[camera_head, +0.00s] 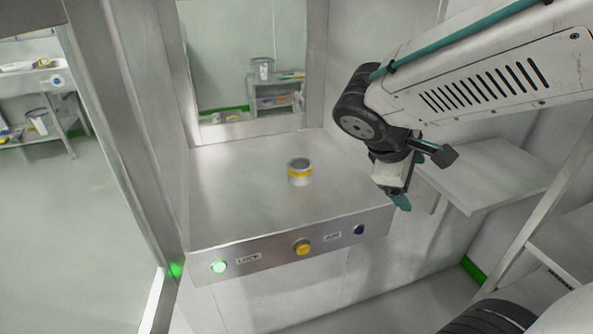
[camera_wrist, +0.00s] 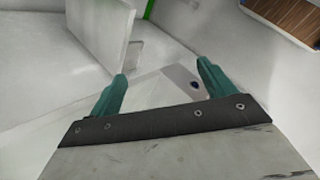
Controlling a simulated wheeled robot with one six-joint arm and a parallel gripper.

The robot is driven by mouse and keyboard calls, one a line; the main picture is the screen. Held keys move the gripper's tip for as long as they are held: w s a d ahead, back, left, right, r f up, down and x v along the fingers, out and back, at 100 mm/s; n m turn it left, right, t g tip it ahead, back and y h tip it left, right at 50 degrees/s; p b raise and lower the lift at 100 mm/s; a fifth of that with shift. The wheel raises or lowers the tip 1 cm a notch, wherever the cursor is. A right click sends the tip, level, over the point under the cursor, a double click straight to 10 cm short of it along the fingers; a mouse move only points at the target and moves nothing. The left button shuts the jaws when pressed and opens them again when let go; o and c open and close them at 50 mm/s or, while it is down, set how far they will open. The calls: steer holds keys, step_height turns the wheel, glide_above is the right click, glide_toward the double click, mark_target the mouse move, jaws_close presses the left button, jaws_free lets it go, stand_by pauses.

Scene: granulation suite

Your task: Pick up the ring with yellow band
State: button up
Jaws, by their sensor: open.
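The ring with yellow band (camera_head: 300,172) is a short silvery cylinder with a yellow stripe around it. It stands upright on the metal counter (camera_head: 240,205) in the head view, a little right of the counter's middle. My gripper (camera_head: 402,200) hangs to the right of the ring, by the counter's front right corner, apart from it. In the wrist view my gripper (camera_wrist: 160,88) has its two teal fingers spread wide with nothing between them. The ring does not show in the wrist view.
The counter front carries a green light (camera_head: 219,267), a yellow button (camera_head: 302,247) and a blue button (camera_head: 359,229). A window opening (camera_head: 245,130) lies behind the ring. A shelf (camera_head: 490,180) stands right of my gripper. The counter around the ring is clear.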

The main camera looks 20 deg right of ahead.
steer(key=w+f+n+t+h, duration=0.2)
steer(key=w+n+t+h, duration=0.1)
steer(key=w+n, duration=0.5)
steer(key=n+t+y, duration=0.1)
steer(key=n+t, duration=0.4)
steer(key=n, duration=0.4)
glide_above(297, 172)
steer(key=s+d, duration=0.5)
steer(key=s, duration=0.1)
step_height(297, 172, down, 5)
steer(key=w+a+f+n+y, duration=0.1)
steer(key=a, duration=0.1)
steer(key=w+a+f+n+t, duration=0.1)
steer(key=f+n, duration=0.1)
steer(key=w+a+f+n+t+y, duration=0.1)
steer(key=a+n, duration=0.1)
steer(key=shift+w+a+f+y, duration=0.3)
steer(key=shift+w, duration=0.05)
steer(key=shift+w+d+f+n+t, duration=0.15)
steer(key=shift+w+f, duration=0.15)
steer(key=shift+w, duration=0.2)
steer(key=shift+w+d+f+n+t, duration=0.15)
steer(key=shift+w+f, duration=0.15)
steer(key=shift+w, duration=0.2)
steer(key=x, duration=0.5)
steer(key=shift+w+d, duration=0.1)
steer(key=shift+w, duration=0.2)
steer(key=c, duration=1.3)
steer(key=shift+r, duration=0.1)
